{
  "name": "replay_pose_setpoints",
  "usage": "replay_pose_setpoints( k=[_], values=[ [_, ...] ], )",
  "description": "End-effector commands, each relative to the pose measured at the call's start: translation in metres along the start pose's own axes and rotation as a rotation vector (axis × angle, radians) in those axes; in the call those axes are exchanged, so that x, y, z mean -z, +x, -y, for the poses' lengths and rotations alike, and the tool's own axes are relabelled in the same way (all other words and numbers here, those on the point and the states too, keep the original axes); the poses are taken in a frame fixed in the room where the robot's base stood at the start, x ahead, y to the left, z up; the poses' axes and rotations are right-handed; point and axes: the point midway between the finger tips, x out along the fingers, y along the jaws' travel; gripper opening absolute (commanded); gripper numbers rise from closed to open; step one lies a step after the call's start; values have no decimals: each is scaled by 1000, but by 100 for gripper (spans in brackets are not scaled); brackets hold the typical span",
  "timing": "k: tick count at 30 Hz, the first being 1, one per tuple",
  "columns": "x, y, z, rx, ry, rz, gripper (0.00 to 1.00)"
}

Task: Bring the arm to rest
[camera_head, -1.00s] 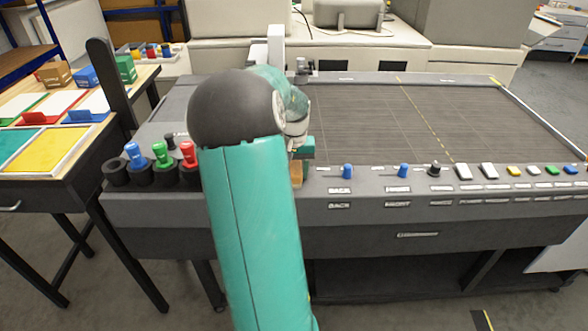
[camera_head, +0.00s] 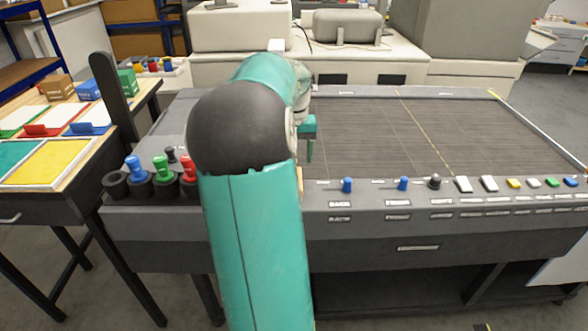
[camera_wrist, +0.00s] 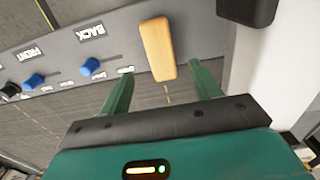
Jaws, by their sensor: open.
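My gripper (camera_wrist: 162,72) is open and empty in the wrist view, with its two green fingers apart. A light wooden handle (camera_wrist: 157,48) on the machine's front panel shows beyond and between the fingertips, apart from them. In the head view my gripper (camera_head: 309,158) points down over the left part of the machine's dark slatted bed (camera_head: 430,130). My bent arm hides part of the gripper and most of the wooden handle there.
The control panel carries blue knobs (camera_head: 347,185), a black knob (camera_head: 435,181) and several coloured buttons. Blue (camera_head: 134,169), green (camera_head: 160,163) and red (camera_head: 188,170) handled tools stand left of my arm. A side table with trays (camera_head: 50,162) is far left.

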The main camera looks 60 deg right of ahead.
Motion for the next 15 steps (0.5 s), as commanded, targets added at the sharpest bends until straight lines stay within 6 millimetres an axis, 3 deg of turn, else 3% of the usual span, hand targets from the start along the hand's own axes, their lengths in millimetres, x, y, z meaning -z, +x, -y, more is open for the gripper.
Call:
replay_pose_setpoints(
  k=[5,15],
  values=[
    [0,-16,0,0,0,0,63],
    [0,-17,0,-1,0,0,63]
  ],
)
